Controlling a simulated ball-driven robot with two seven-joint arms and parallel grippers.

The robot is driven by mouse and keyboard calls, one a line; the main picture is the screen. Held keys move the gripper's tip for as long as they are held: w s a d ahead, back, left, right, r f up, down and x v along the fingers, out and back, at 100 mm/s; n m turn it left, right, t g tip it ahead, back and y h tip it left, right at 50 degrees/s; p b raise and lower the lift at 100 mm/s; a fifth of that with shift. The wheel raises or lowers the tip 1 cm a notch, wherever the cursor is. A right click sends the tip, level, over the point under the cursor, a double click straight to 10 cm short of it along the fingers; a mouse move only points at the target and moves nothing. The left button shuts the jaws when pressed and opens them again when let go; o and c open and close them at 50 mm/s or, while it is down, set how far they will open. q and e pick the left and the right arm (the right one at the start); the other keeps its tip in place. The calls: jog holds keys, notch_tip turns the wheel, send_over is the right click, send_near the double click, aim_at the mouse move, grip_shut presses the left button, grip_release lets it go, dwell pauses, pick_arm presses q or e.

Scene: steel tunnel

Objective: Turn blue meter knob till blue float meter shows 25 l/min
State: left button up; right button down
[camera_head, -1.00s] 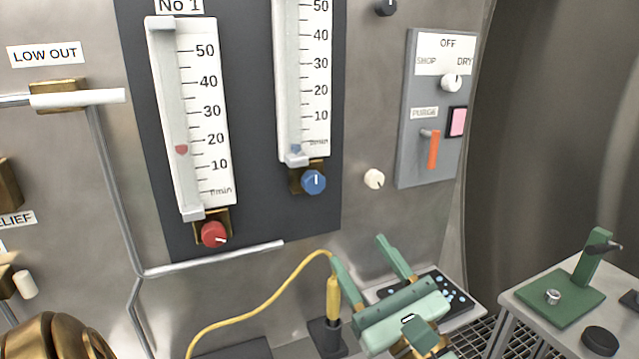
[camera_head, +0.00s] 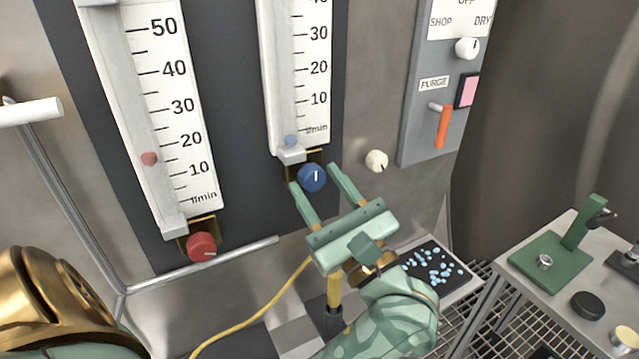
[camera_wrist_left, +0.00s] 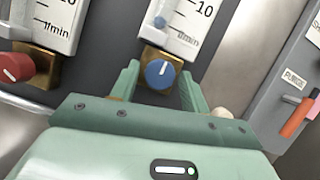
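The blue knob (camera_head: 312,177) sits on a brass block under the right-hand float meter (camera_head: 299,75). Its white mark points straight up. The blue float (camera_head: 291,140) rests low in the tube, below the 10 mark. My left gripper (camera_head: 313,175) is open, with its green fingertips on either side of the blue knob. In the left wrist view the knob (camera_wrist_left: 160,73) shows between the spread fingers, with gaps at both sides. I cannot tell how deep the fingertips reach along it. My right gripper is not in view.
The red knob (camera_head: 202,246) and red-float meter (camera_head: 150,100) stand to the left. A white knob (camera_head: 377,161) is close to the right finger. The orange lever (camera_head: 443,127) is on a grey panel further right. A yellow cable (camera_head: 260,312) hangs below.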

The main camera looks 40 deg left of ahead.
pick_arm(q)
jog(key=c, duration=0.6)
jog(key=shift+s+a+r+m+t+p, duration=0.1)
jog(key=shift+r+m+t+p, duration=0.1)
jog(key=shift+m+t+p, duration=0.75)
jog(key=m+t+h+p, duration=0.1)
jog(key=m+p, duration=0.2)
jog(key=m, duration=0.2)
jog(key=shift+s+r+p, duration=0.1)
jog(key=shift+p, duration=0.25)
jog(key=shift+f+m+t+h+p, duration=0.2)
jog(key=shift+m+t+h+p, duration=0.7)
jog(key=shift+m+p, duration=0.65)
jog(key=o, duration=1)
jog(key=shift+f, duration=0.15)
